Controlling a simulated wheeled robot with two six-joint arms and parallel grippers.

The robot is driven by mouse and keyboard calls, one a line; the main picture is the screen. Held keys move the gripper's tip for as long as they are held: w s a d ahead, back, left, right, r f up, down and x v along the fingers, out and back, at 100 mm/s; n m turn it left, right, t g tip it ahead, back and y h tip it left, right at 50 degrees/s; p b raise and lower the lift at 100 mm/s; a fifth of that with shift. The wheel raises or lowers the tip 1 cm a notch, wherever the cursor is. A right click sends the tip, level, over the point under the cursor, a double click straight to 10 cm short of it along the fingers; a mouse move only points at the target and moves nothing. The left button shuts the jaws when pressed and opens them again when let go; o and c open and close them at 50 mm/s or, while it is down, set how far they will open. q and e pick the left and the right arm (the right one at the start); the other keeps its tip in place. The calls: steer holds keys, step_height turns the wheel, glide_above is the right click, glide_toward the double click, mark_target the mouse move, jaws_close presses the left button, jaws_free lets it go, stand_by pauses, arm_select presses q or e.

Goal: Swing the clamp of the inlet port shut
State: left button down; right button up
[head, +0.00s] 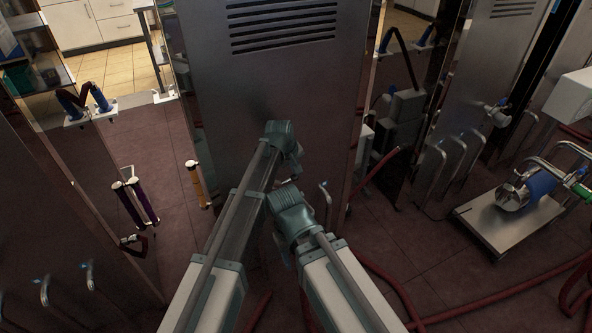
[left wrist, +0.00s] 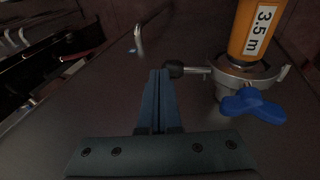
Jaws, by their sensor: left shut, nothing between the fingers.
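In the left wrist view, an orange tube marked "3.5 m" (left wrist: 258,32) stands at the upper right in a metal ring-shaped clamp (left wrist: 236,72). A blue wing nut (left wrist: 252,105) sits on the clamp's near side. A bar with a black knob (left wrist: 175,69) sticks out of the clamp to the left. My left gripper (left wrist: 157,76) is shut and empty, its tips just left of the knob; I cannot tell whether they touch. Whether the clamp is fully closed is unclear. In the head view, both gripper tips are hidden or out of sight.
A tall grey cabinet with vent slots (head: 280,25) stands before my arms. A small orange tube (head: 195,180) shows left of it. Dark red hoses (head: 400,290) lie on the floor at right, near a cart with a blue pump (head: 541,184). Purple cylinders (head: 135,203) are at left.

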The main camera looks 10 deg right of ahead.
arm_select(q)
steer(key=shift+s+d+f, duration=0.1)
steer(key=shift+d+f, duration=0.1)
steer(key=shift+d, duration=0.05)
stand_by(0.4)
steer(key=shift+r, duration=0.15)
step_height(320, 180, up, 14)
steer(key=s+p, duration=0.2)
steer(key=p, duration=1.1)
steer(key=shift+d+f+p, duration=0.2)
steer(key=shift+d+p, duration=0.2)
steer(key=shift+d, duration=0.05)
steer(key=shift+s+a, duration=0.1)
steer(key=shift+s, duration=0.05)
steer(key=s+a+f+m+g+y, duration=0.1)
steer(key=s+a+m+g+y, duration=0.25)
steer(key=s+a, duration=2.2)
steer(key=s+d+r+m+p, duration=0.4)
steer(key=d, duration=0.5)
steer(key=shift+d, duration=0.35)
